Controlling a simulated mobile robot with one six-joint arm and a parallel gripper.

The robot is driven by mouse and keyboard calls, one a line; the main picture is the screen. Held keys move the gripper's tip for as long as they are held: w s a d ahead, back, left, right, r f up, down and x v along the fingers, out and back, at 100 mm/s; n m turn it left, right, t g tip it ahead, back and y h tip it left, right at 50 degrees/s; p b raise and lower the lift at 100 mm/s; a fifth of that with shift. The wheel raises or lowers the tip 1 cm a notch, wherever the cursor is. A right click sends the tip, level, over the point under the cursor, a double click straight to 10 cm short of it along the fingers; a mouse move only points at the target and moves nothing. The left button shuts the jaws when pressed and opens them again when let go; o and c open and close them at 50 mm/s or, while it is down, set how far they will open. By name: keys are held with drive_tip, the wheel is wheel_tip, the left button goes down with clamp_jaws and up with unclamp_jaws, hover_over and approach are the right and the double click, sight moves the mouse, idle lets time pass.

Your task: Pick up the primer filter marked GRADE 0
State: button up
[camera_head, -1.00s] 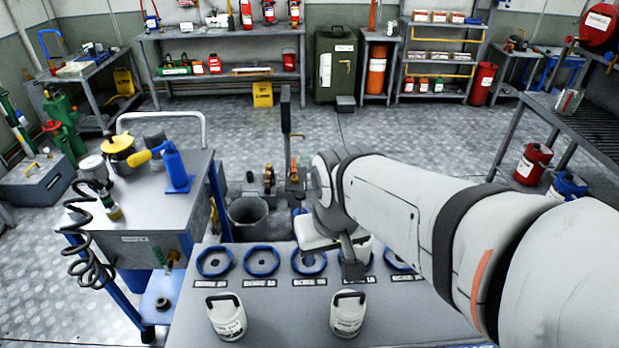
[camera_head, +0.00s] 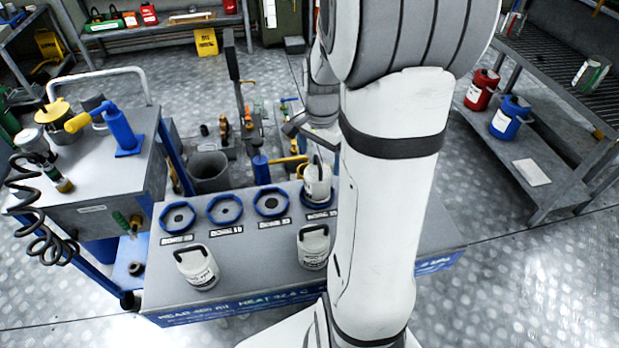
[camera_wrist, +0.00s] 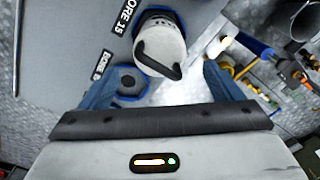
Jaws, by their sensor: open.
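Three white canisters with dark handles show in the head view. One (camera_head: 196,267) stands at the front left of the grey bench, another (camera_head: 314,247) at the front beside my arm. The third (camera_head: 317,182) stands in a blue ring at the back row. Their printed labels are too small to read for a grade. In the wrist view a white canister (camera_wrist: 160,42) with a dark handle stands by a BORE 15 plate, ahead of my gripper (camera_wrist: 161,72). The gripper's two blue-grey fingers are apart with nothing held between them. In the head view my arm largely hides the gripper.
Empty blue rings (camera_head: 225,209) line the grey bench (camera_head: 255,262) left of the seated canister; my arm covers its right part. A cart (camera_head: 110,185) with a blue pump stands left. A grey bucket (camera_head: 209,171) and pipework stand behind. A shelf rack (camera_head: 545,165) is at right.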

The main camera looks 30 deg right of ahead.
sight(317, 171)
drive_tip(key=f, duration=0.6)
drive_tip(key=shift+a+f, duration=0.1)
drive_tip(key=shift+a, duration=0.25)
drive_tip(key=shift+c, duration=0.4)
drive_tip(key=c, duration=1.2)
